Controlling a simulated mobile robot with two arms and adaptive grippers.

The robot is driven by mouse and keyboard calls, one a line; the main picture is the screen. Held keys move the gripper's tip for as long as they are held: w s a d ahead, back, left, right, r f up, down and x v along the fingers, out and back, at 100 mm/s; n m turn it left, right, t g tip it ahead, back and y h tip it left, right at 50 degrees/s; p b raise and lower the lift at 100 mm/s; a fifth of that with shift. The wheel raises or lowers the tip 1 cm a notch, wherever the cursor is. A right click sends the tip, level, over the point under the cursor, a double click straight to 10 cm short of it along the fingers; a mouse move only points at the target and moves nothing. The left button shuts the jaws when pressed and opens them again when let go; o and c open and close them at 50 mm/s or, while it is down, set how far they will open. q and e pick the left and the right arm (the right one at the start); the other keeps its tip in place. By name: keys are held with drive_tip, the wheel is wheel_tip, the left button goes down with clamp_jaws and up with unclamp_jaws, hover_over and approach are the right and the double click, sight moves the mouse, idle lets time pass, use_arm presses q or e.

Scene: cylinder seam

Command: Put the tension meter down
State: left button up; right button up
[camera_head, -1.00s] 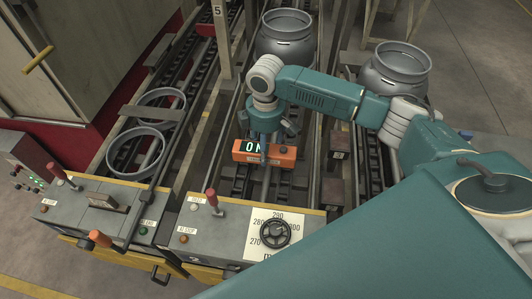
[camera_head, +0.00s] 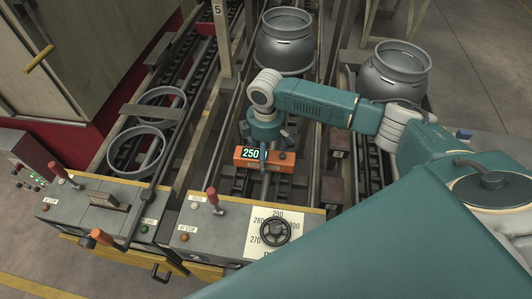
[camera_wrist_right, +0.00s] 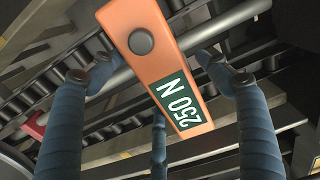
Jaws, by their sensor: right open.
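The tension meter (camera_head: 283,166) is an orange bar with a dark display reading 250, lying across the middle conveyor lane behind the front console. In the right wrist view the meter (camera_wrist_right: 160,62) shows its round grey knob and "250 N", with a grey rod passing behind it. My right gripper (camera_head: 272,141) is above the meter, its fingers partly in front of it. In the wrist view the blue fingers (camera_wrist_right: 162,85) are spread on both sides of the meter, open. Whether any finger touches it I cannot tell. My left gripper is not in view.
The console (camera_head: 178,222) has a red-knobbed lever (camera_head: 212,198) and a dial (camera_head: 275,232) on a numbered plate. Grey cylinders stand on the middle lane (camera_head: 285,42) and right lane (camera_head: 393,72). Two rings (camera_head: 150,147) lie on the left lane. Posts and rails flank the meter.

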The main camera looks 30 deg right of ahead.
wheel_tip(320, 180, up, 12)
drive_tip(key=b, duration=0.1)
drive_tip(key=shift+r, duration=0.15)
idle(0.6)
